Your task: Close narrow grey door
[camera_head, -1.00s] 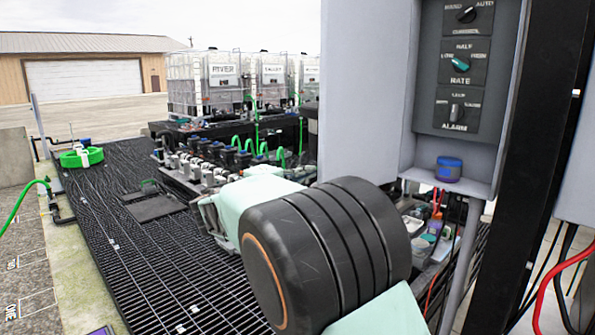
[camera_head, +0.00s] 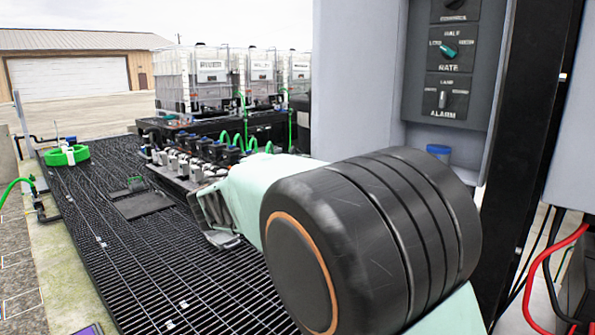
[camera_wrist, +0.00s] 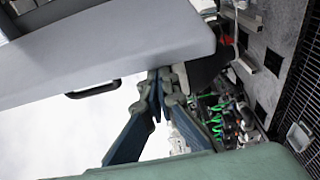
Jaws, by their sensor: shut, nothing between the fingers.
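The narrow grey door (camera_head: 352,75) stands open at the left side of a grey control cabinet (camera_head: 497,105) in the head view. My arm hides its lower part. In the wrist view a pale grey panel that looks like this door (camera_wrist: 110,50) fills the upper left, with a black handle (camera_wrist: 93,89) on its lower edge. My gripper (camera_wrist: 154,82) is shut and empty, its fingertips close to the panel's lower edge, right of the handle. I cannot tell whether they touch it. In the head view my arm hides most of the gripper.
The cabinet holds rotary knobs (camera_head: 449,50) and a blue jar (camera_head: 438,151), partly behind my arm. A black post (camera_head: 527,150) and red cable (camera_head: 545,275) are at right. Valves (camera_head: 190,160) and white tanks (camera_head: 205,75) stand behind. Black grating (camera_head: 130,250) is open at left.

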